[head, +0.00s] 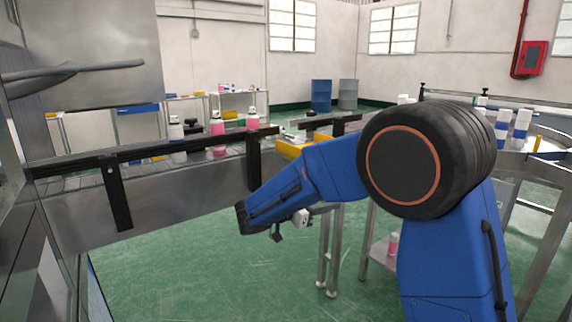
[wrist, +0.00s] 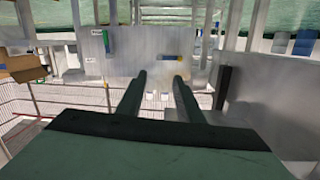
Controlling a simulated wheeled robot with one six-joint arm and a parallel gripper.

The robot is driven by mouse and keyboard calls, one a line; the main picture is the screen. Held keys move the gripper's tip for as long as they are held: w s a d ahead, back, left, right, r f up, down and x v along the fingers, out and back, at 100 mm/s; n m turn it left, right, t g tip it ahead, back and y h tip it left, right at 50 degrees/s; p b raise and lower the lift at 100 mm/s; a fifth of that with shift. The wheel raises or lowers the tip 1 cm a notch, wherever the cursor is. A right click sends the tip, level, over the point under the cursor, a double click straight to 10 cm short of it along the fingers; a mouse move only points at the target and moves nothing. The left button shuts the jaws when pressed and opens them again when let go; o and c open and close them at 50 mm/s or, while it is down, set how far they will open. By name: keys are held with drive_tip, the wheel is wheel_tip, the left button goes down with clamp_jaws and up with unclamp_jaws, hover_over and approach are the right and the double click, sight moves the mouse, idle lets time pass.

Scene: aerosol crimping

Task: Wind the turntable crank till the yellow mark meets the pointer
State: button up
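My gripper (wrist: 160,80) shows in the wrist view as two dark parallel fingers, apart with nothing between them. In the head view my blue arm crosses the middle and hides what is behind it; the fingers are not clear there. A round metal table (head: 512,160) at the right, likely the turntable, carries white and blue containers (head: 521,124). A small yellow piece (head: 537,144) shows at its edge; I cannot tell if it is the mark. I cannot make out the crank or the pointer in either view.
A conveyor (head: 150,205) with black rails runs along the left and carries pink and white bottles (head: 217,130). A yellow tray (head: 292,148) sits behind my arm. In the wrist view a grey metal panel (wrist: 130,62) stands ahead of the fingers. Green floor is open below the conveyor.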

drive_tip(key=s+d+f+n+g+y, duration=0.1)
drive_tip(key=s+d+n+g+y, duration=0.45)
drive_tip(key=s+d, duration=1.4)
drive_tip(key=s+a+f+n+t+y, duration=0.1)
drive_tip(key=s+f+n+y, duration=0.1)
drive_tip(key=s, duration=0.8)
drive_tip(key=s+a+f+n+y, duration=0.2)
drive_tip(key=s+n+y, duration=0.3)
drive_tip(key=s, duration=0.6)
drive_tip(key=shift+f+t+y, duration=0.35)
drive_tip(key=shift+f+y, duration=0.25)
drive_tip(key=shift+y, duration=0.25)
drive_tip(key=shift+n, duration=0.25)
drive_tip(key=shift+c, duration=0.2)
